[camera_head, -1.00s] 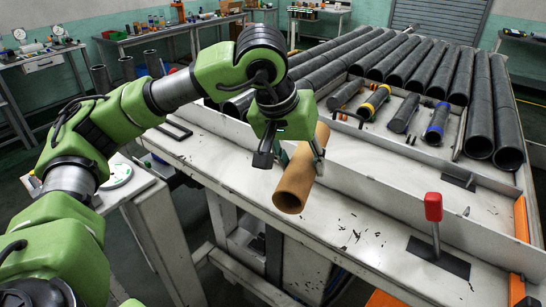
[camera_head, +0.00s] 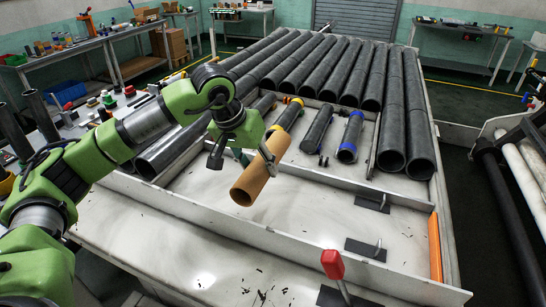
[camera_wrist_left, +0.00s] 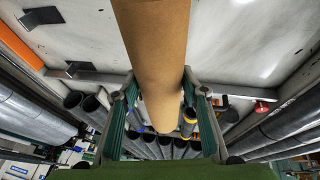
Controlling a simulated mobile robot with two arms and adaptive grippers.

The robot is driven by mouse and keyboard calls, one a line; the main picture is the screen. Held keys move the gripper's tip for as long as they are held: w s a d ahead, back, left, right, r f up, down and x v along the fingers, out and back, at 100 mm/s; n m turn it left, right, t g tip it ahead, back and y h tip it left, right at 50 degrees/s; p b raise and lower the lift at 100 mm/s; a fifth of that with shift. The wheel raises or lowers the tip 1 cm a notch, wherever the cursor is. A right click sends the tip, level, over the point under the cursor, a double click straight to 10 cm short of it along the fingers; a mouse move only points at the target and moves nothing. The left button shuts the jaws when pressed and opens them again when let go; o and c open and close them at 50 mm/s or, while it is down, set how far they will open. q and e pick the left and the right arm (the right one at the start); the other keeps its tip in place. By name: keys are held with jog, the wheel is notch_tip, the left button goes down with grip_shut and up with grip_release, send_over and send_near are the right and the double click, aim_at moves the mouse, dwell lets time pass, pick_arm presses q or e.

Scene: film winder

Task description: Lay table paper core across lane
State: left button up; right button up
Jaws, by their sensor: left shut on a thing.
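The brown cardboard paper core (camera_head: 252,182) is a hollow tube held tilted, with its open near end low. My left gripper (camera_head: 243,158) is shut on it, with a finger on either side. In the left wrist view the core (camera_wrist_left: 158,50) runs lengthwise between the two green-backed fingers (camera_wrist_left: 163,105). The core appears above the white lane (camera_head: 320,210) between the low rails of the table. Its exact height, and whether its low end touches anything, I cannot tell. My right gripper is not in view.
Several dark rollers (camera_head: 315,70) fill the back of the table. Short rollers with a yellow ring (camera_head: 290,115) and a blue ring (camera_head: 350,138) lie before them. A red-knobbed lever (camera_head: 332,264) stands at the front. An orange strip (camera_head: 434,245) lines the right side.

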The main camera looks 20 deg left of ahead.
pick_arm(q)
jog(key=shift+a+f, duration=0.5)
jog(key=shift+f, duration=0.05)
jog(key=shift+w+f, duration=0.1)
jog(key=shift+b, duration=0.35)
notch_tip(320, 180, down, 8)
jog(key=b, duration=0.6)
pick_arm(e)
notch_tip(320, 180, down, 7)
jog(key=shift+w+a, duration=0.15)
pick_arm(q)
jog(key=shift+b, duration=0.4)
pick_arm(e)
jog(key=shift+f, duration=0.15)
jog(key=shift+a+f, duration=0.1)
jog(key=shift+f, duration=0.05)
